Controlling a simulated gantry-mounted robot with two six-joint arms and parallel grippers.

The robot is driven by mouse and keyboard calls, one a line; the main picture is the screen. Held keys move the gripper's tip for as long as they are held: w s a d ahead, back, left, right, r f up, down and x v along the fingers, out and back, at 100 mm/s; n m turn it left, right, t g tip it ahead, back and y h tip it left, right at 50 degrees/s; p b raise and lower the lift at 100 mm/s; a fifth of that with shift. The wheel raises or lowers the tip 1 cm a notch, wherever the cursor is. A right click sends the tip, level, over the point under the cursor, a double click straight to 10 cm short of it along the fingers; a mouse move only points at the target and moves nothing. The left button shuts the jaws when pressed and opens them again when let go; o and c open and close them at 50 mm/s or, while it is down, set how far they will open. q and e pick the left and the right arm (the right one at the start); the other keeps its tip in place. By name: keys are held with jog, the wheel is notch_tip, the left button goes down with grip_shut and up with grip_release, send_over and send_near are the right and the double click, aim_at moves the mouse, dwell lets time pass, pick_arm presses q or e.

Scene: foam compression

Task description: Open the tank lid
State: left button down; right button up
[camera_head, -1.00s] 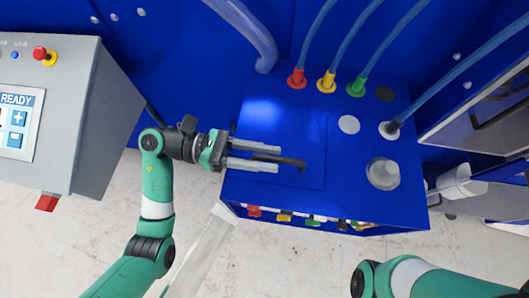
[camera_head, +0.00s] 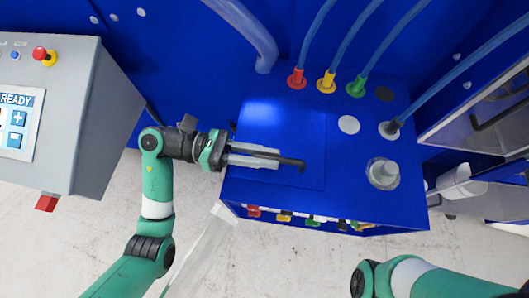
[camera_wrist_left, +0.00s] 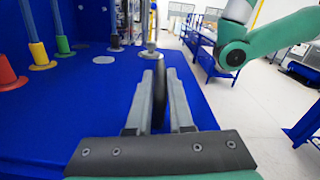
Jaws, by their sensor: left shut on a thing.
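The blue tank (camera_head: 352,186) stands in the middle of the head view. Its lid (camera_head: 285,118) is a flat blue panel on the left of the top and lies flush with it. A black handle (camera_head: 295,162) sits on the lid near its front edge. My left gripper (camera_head: 278,158) comes in from the left and is shut on the handle, whose far end sticks out past the fingertips. In the left wrist view the dark handle (camera_wrist_left: 160,98) stands between the two grey fingers. Of my right arm only green and white links show at the bottom right; its gripper is out of view.
Hoses enter red (camera_head: 297,78), yellow (camera_head: 326,80) and green (camera_head: 356,85) fittings behind the lid. A grey control panel (camera_head: 90,120) is at the left.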

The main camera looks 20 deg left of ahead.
aim_at(268, 142)
pick_arm(q)
jog(key=shift+r, duration=0.1)
dwell(0.6)
jog(key=shift+w+r+n+p, duration=0.15)
jog(key=shift+r+n+p, duration=0.25)
jog(key=shift+r+p, duration=0.35)
jog(key=w+r+n+p, duration=0.4)
jog(key=w+r+n, duration=0.1)
jog(key=r+n, duration=0.1)
jog(key=shift+a+r+p, duration=0.3)
jog(key=shift+a+r, duration=0.15)
jog(key=c, duration=0.8)
grip_release()
jog(key=shift+f, duration=0.1)
jog(key=shift+c, duration=0.2)
